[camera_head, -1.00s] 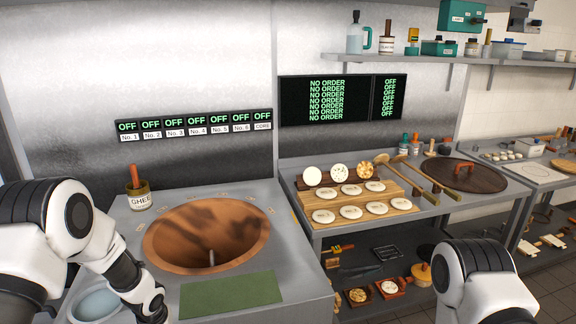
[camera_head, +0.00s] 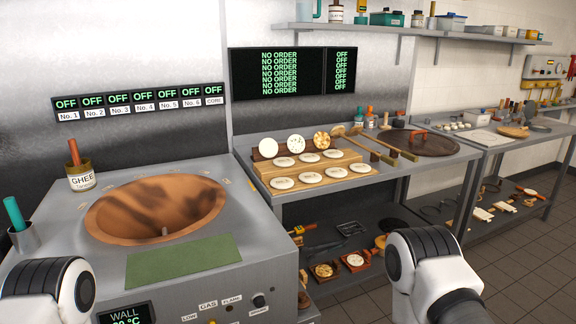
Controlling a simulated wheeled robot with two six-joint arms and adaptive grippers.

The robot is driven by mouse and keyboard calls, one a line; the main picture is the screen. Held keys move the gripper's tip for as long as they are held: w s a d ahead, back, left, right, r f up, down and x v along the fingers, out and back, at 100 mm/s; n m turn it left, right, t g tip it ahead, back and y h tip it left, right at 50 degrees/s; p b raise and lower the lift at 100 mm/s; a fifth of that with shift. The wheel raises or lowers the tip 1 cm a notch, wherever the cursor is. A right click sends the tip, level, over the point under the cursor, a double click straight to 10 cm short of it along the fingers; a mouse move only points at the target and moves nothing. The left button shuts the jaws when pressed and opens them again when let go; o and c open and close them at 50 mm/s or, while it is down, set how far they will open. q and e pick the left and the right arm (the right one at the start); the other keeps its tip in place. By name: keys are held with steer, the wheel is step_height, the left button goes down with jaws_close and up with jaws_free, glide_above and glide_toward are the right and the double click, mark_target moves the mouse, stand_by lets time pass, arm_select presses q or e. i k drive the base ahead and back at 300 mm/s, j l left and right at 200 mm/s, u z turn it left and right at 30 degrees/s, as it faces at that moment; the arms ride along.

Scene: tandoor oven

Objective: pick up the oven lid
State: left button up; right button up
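The oven lid (camera_head: 424,142) is a dark brown disc with an orange-red handle on top. It lies flat at the right end of the metal side table. The tandoor mouth (camera_head: 157,207) stands open and uncovered at the left, a copper-coloured bowl with a thin rod in it. My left arm shows at the lower left edge and my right arm at the bottom right, in front of the side table. Neither gripper's fingers are in the picture. Both arms are well apart from the lid.
A wooden stepped stand (camera_head: 312,172) with several dough rounds is left of the lid, with long-handled tools between. A ghee pot (camera_head: 82,177) and a green mat (camera_head: 183,261) are by the oven. Floor (camera_head: 515,262) is clear at the right.

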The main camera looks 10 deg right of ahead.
mark_target(422, 143)
steer(key=i+l+z, duration=0.1)
steer(key=l, duration=0.25)
steer(key=i+l+z, duration=0.6)
steer(key=l+z, duration=0.15)
steer(key=i+l+z, duration=0.4)
steer(key=i+z, duration=0.4)
steer(key=i+l, duration=0.15)
steer(key=i, duration=0.7)
steer(key=i+l+z, duration=0.1)
steer(key=i, duration=0.75)
